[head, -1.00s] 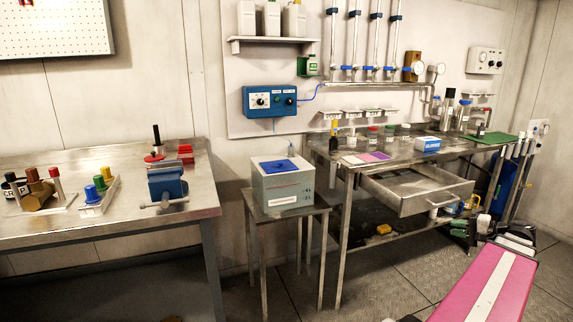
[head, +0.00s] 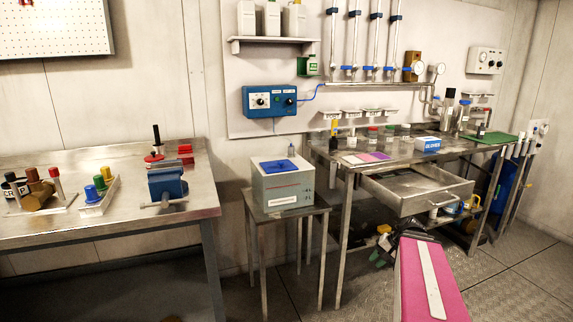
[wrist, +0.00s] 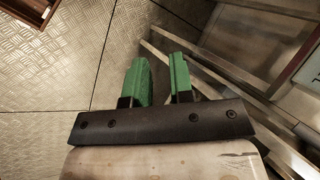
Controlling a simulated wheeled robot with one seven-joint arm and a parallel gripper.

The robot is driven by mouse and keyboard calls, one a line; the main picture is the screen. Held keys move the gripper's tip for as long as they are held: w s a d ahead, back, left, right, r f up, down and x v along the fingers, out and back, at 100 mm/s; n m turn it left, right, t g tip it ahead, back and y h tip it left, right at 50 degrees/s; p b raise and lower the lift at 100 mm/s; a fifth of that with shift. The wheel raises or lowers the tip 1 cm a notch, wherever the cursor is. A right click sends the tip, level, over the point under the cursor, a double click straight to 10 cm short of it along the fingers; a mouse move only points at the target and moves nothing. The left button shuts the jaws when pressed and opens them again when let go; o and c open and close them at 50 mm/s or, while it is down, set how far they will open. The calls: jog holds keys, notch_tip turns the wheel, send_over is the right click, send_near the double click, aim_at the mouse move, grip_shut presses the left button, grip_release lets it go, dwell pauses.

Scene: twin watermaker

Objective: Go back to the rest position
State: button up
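My gripper shows in the wrist view (wrist: 158,82), with two green fingers standing apart and nothing between them. Bare checkered floor and metal frame bars lie beyond the fingers. In the head view my pink arm link is at the lower right, in front of the right bench. My gripper shows there only as a small dark and green shape (head: 383,250) behind the arm, below the open drawer (head: 412,184).
The right steel bench (head: 335,160) holds bottles, coloured cards and a blue-white box (head: 427,144). A small stand (head: 285,213) carries a grey box with a blue top (head: 283,185). A left bench (head: 110,232) holds a blue vise (head: 166,185). Floor at right is clear.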

jog(key=s+a+f+n+g+h, duration=0.1)
jog(key=a+f+n+h, duration=0.1)
jog(key=a, duration=0.5)
jog(key=s+a+f+n+g+h, duration=0.1)
jog(key=s+a+f+n+h, duration=0.1)
jog(key=a, duration=0.5)
jog(key=shift+f+n+h, duration=0.8)
jog(key=shift+f+h, duration=0.3)
jog(key=shift+f, duration=0.4)
